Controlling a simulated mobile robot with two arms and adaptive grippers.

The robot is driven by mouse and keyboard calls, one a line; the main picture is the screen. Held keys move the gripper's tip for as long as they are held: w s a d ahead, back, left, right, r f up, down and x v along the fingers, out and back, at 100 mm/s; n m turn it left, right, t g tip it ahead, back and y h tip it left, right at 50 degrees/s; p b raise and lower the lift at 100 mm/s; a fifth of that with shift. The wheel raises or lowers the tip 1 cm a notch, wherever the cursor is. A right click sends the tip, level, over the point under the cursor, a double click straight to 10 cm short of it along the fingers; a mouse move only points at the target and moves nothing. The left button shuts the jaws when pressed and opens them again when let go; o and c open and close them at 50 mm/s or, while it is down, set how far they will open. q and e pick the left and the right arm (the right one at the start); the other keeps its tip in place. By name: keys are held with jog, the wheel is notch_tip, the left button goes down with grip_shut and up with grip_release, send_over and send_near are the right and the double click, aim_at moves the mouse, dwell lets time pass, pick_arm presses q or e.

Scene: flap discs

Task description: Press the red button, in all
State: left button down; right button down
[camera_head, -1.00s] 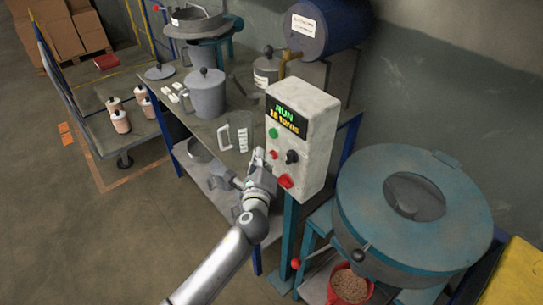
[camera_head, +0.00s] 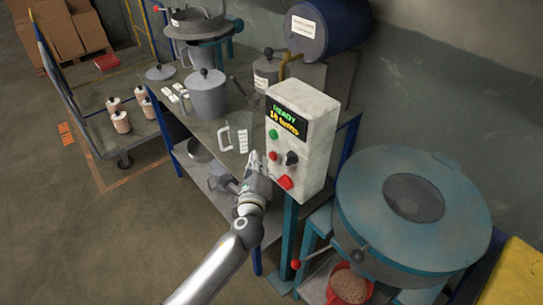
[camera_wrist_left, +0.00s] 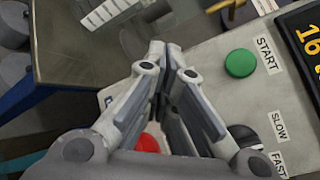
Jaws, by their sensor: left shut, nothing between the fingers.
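The white control box (camera_head: 312,135) stands on a blue post. Its front has a lit display, a green button (camera_head: 274,133), a small red button (camera_head: 273,155), a black knob (camera_head: 291,158) and a larger red button (camera_head: 285,182). The display reads READY above a turns count. My left gripper (camera_head: 254,154) is shut and empty, just left of the small red button, with a small gap in the head view. In the left wrist view the shut fingers (camera_wrist_left: 166,50) hide part of the panel; the larger red button (camera_wrist_left: 147,143) shows partly behind them. My right gripper is not in view.
A blue round drum machine (camera_head: 350,205) stands right of the box, with a red bucket (camera_head: 349,286) below. A metal bench with pots (camera_head: 207,95) and a white-handled item lies behind my left gripper. Open floor is at left.

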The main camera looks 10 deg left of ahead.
pick_arm(q)
jog(key=s+a, duration=0.1)
jog(key=s, duration=0.1)
jog(key=s+a+p, duration=0.1)
jog(key=s+a, duration=0.1)
jog(key=shift+a, duration=0.1)
dwell(0.5)
dwell(0.6)
